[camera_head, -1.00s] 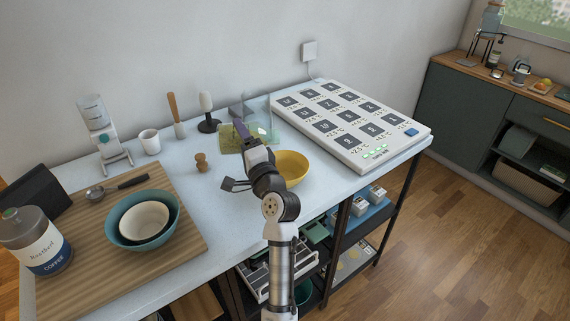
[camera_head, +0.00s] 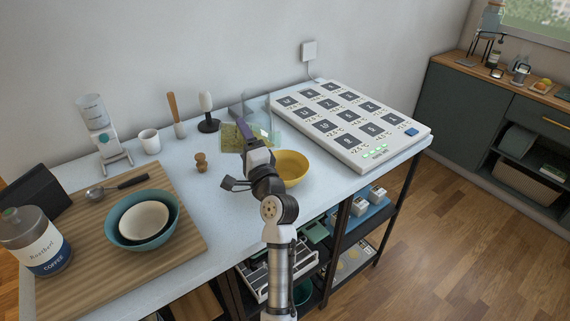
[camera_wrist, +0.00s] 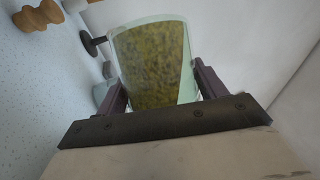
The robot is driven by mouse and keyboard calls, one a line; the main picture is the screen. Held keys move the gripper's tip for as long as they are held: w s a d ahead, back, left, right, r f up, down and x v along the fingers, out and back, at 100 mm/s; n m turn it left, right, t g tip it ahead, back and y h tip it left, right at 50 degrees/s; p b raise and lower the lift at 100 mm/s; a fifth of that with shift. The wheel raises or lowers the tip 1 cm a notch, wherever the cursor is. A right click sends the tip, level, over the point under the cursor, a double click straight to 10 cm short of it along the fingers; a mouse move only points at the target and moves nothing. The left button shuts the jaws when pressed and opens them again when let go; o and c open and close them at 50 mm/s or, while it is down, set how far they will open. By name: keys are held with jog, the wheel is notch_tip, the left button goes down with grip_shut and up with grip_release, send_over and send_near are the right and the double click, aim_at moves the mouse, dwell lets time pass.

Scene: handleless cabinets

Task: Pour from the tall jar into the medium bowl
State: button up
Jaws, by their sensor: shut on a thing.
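My gripper (camera_head: 256,140) is shut on a clear glass jar (camera_head: 262,104) with yellow-green contents, behind the yellow bowl in the head view. In the wrist view the jar (camera_wrist: 186,60) sits between the two purple fingers of my gripper (camera_wrist: 158,88). The contents fill much of it, with a clear strip at the right. Its exact tilt is hard to tell. A yellow bowl (camera_head: 292,168) stands on the table just right of my gripper, partly hidden by it. A teal bowl (camera_head: 125,232) with a smaller cream bowl (camera_head: 144,221) inside stands on the wooden board.
A large white panel with dark squares (camera_head: 352,122) lies right of the yellow bowl. A wooden pepper-mill-like piece (camera_head: 201,162), a white cup (camera_head: 150,141) and a dark-based stand (camera_head: 208,124) are to the left. A coffee jar (camera_head: 36,240) stands at the far left. The table's front middle is clear.

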jog(key=shift+d+f+m+t+h+b, duration=0.2)
jog(key=shift+f+m+t+b, duration=0.15)
jog(key=shift+m, duration=0.3)
jog(key=shift+d+f+m+t+h+b, duration=0.2)
jog(key=shift+f+m+t+b, duration=0.1)
jog(key=shift+f+m, duration=0.25)
dwell(1.8)
jog(key=shift+d+r+m+h+p, duration=0.1)
jog(key=shift+r+m+h+p, duration=0.25)
jog(key=shift+m, duration=0.25)
dwell(1.1)
